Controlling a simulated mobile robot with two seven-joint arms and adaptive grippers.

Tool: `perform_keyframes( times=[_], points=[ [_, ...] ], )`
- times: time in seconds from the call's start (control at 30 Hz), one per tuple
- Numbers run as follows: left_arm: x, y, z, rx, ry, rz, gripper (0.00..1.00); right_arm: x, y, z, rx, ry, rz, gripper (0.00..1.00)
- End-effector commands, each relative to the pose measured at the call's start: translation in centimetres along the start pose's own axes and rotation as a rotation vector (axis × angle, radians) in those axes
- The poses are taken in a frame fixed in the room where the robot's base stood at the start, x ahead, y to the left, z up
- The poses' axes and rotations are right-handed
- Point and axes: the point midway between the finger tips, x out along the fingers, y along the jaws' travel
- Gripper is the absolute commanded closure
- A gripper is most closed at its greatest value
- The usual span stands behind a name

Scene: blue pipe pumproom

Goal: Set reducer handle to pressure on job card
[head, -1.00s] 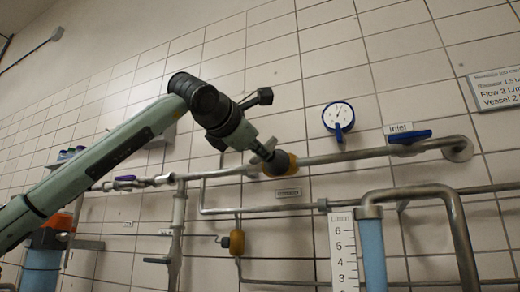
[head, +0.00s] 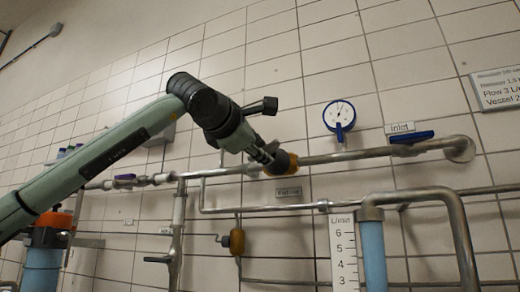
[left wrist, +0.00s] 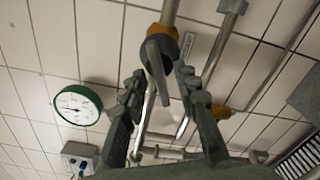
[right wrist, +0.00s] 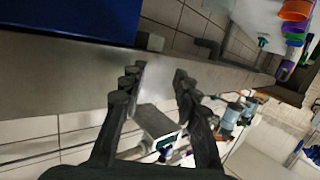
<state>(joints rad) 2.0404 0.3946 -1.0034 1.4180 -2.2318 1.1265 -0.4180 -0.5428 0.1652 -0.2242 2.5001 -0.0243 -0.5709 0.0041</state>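The reducer (head: 288,163), dark with a yellow-orange band, sits on the grey wall pipe; the left wrist view shows its body (left wrist: 162,36) and grey handle (left wrist: 158,62). My left gripper (head: 267,155) is at the reducer's left side. In the left wrist view its two fingers (left wrist: 160,84) are apart, one on each side of the handle; whether they touch it I cannot tell. The job card (head: 497,88) at the right edge shows "Flow 3 L/min" and a partly cut pressure line. My right gripper (right wrist: 158,85) is open, with nothing between its fingertips.
A blue-rimmed gauge (head: 339,116) and a blue inlet handle (head: 411,137) are right of the reducer. A yellow fitting (head: 237,241) is below. The left wrist view has a green-rimmed gauge (left wrist: 78,105). A grey beam (right wrist: 60,78) lies close by my right gripper.

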Motion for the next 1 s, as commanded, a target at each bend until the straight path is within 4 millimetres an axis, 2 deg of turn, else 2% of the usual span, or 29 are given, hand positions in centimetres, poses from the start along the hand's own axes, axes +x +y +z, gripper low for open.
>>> perform_keyframes(
  times=[0.27,0.37,0.7,0.83,1.0],
  points=[
    [-0.7,0.1,0.0,0.0,-0.001,0.001,0.7,0.0,0.0,-0.1,0.0,0.003,-0.001,0.69],
    [-2.2,0.1,0.0,0.001,-0.001,0.002,0.7,0.0,0.0,-0.1,0.0,0.002,-0.001,0.69],
    [-9.2,0.1,0.0,0.001,-0.001,0.003,0.7,0.0,0.0,-0.1,0.0,0.002,-0.001,0.69],
    [-11.0,0.1,0.0,0.0,-0.001,0.001,0.7,0.0,0.0,-0.1,0.0,0.002,-0.001,0.69],
    [-12.0,0.0,0.0,0.0,0.001,0.001,0.7,0.0,0.0,-0.1,0.0,0.002,-0.001,0.69]
  ],
)
